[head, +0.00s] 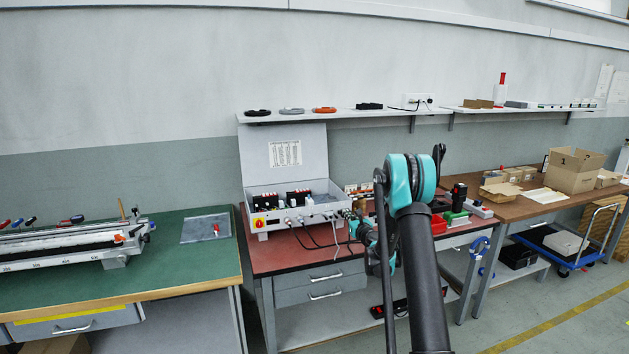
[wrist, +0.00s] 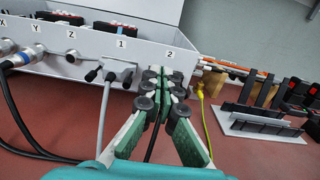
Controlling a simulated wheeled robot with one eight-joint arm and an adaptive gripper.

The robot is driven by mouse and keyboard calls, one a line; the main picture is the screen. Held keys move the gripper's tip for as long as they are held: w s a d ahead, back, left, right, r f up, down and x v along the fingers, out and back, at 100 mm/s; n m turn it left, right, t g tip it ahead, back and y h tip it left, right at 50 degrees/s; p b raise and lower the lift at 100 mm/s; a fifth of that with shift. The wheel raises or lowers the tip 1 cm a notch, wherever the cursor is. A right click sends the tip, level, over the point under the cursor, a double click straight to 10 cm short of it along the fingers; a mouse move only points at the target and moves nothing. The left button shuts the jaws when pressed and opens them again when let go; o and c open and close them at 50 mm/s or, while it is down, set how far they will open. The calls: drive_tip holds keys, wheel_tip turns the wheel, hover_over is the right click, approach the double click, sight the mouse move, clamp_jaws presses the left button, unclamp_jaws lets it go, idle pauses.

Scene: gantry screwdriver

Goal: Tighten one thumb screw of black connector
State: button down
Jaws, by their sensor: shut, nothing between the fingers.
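In the wrist view my gripper (wrist: 166,76) is shut with nothing between its fingers. Its green-and-black fingers are in front of the white control box (wrist: 65,67), just below the label 2. The black connector cannot be made out; the fingers cover the area under that label. A black cable (wrist: 153,142) shows between the finger bases. At the label 1, a grey connector (wrist: 119,72) with dark thumb screws and a grey cable is plugged in. The control box also shows in the head view (head: 285,157), with my arm at its right.
Round cable plugs (wrist: 28,57) sit at the box's left ports, with dark cables hanging to the red bench (wrist: 235,152). A yellow cable (wrist: 200,105) hangs right of my gripper. A grey rack with black parts (wrist: 262,117) stands further right.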

drive_tip(key=shift+v, duration=3)
drive_tip(key=w+a, duration=0.3)
drive_tip(key=w, duration=0.2)
drive_tip(key=shift+a+f, duration=0.25)
drive_tip(key=shift+a, duration=0.05)
drive_tip(key=shift+w+f, duration=0.1)
drive_tip(key=shift+w+d, duration=0.2)
drive_tip(key=shift+d, duration=0.5)
drive_tip(key=v, duration=0.6)
drive_tip(key=shift+r, duration=0.4)
